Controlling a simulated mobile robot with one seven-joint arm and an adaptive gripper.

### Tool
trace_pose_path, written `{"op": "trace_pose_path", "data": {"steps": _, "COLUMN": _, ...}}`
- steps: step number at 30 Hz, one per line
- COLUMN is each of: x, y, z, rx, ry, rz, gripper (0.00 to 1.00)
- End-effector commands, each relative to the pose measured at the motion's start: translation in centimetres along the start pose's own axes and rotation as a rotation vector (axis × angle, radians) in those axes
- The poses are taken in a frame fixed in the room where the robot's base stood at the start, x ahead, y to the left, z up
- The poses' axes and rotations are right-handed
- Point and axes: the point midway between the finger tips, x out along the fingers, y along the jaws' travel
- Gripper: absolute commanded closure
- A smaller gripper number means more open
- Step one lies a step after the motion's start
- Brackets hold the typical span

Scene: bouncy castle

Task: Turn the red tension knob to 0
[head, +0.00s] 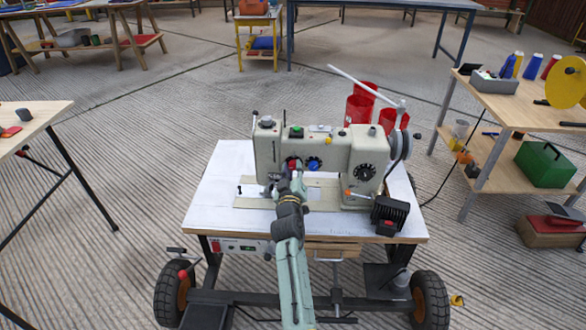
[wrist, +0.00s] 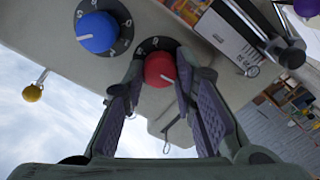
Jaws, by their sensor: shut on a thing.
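The red tension knob (wrist: 160,68) sits on a black dial on the sewing machine's face. In the wrist view its white pointer line aims to the lower right, and a few pale dial marks show above it; the rest of the dial is hidden. My gripper (wrist: 157,78) has one finger on each side of the knob, shut on it. In the head view the red knob (head: 292,163) shows just beyond my gripper (head: 291,175), left of the blue knob. The sewing machine (head: 335,148) stands on a white-topped wheeled table.
A blue knob (wrist: 97,32) with its own dial is close beside the red one. A small yellow ball-ended lever (wrist: 33,92) sticks out nearby. Red cones (head: 362,104) of thread stand behind the machine. A wooden side table (head: 515,105) is at right.

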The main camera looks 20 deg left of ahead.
Motion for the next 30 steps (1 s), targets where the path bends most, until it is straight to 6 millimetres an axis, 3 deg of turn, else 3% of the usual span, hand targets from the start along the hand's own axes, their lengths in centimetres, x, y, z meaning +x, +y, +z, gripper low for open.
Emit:
{"op": "trace_pose_path", "data": {"steps": 18, "x": -0.02, "y": 0.01, "z": -0.03, "rx": -0.539, "ry": -0.001, "rz": -0.001, "gripper": 1.0}}
{"op": "trace_pose_path", "data": {"steps": 30, "x": -0.03, "y": -0.12, "z": 0.01, "rx": -0.706, "ry": 0.0, "rz": -0.001, "gripper": 1.0}}
